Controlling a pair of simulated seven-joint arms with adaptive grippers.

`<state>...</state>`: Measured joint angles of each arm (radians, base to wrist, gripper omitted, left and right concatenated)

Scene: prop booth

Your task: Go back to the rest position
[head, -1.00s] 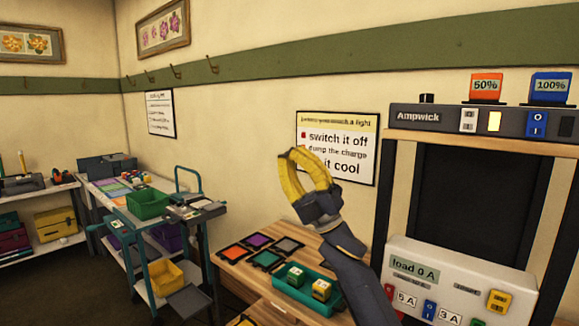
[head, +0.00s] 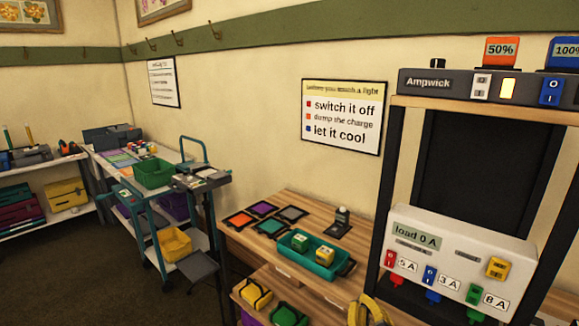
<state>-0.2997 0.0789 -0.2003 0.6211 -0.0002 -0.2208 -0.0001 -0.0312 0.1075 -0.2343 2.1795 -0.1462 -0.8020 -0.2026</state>
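My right gripper (head: 367,309) shows at the bottom edge, right of centre, as yellow fingers cut off by the frame. It is in front of the wooden bench and below the load panel. Whether its fingers are apart or together is not clear from this angle. I see nothing held in the visible part. My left gripper is not in view.
The grey Ampwick unit (head: 440,84) sits on a rack above the white load panel (head: 460,262) at right. A teal tray (head: 309,262) with two blocks lies on the bench (head: 240,240). A trolley with a green bin (head: 153,173) stands left. Floor is clear at lower left.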

